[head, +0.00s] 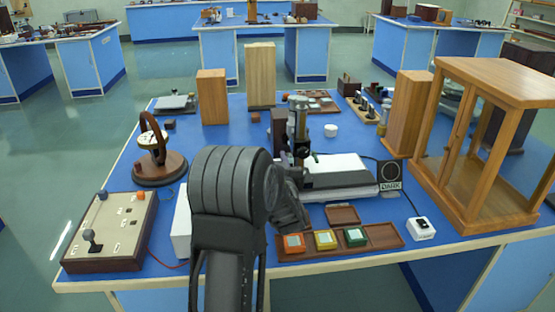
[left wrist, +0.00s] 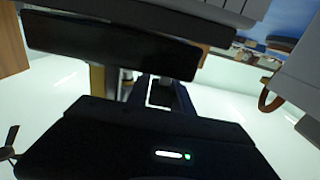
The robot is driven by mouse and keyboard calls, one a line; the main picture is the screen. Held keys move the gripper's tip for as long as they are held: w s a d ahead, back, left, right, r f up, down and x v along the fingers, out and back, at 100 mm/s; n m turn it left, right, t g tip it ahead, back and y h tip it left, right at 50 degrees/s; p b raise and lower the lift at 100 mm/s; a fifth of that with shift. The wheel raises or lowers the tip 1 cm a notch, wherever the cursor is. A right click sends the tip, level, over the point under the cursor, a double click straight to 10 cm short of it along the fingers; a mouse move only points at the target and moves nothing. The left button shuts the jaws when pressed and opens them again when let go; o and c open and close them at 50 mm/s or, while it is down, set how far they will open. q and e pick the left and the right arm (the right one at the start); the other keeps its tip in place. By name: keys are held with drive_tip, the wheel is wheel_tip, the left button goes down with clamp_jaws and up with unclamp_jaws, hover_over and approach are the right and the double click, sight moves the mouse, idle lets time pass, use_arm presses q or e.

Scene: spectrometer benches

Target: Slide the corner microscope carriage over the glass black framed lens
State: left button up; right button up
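A microscope-like column (head: 298,115) with a metal tube and dark fittings stands mid-bench, beside a white and dark flat instrument (head: 340,172). Its carriage is partly hidden by my left arm. A black square plate (head: 390,172) with a pale ring and the word DARK stands at the instrument's right end; I cannot tell if it is the black framed lens. My left gripper (head: 290,205) is dark, in front of the column's base; its fingertips are unclear. The left wrist view shows dark parts close up, including a black body (left wrist: 150,145) with a white light bar and green dot.
A brown tray (head: 385,238) with orange, yellow and green framed squares lies at the front. A wooden glazed cabinet (head: 490,75) stands right and a control box (head: 110,232) left.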

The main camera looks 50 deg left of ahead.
use_arm(q)
drive_tip(key=o, duration=0.4)
drive_tip(key=shift+c, duration=0.2)
drive_tip(key=shift+d, duration=0.1)
drive_tip(key=v, duration=0.7)
drive_tip(key=shift+s+d, duration=0.2)
drive_tip(key=shift+d, duration=0.1)
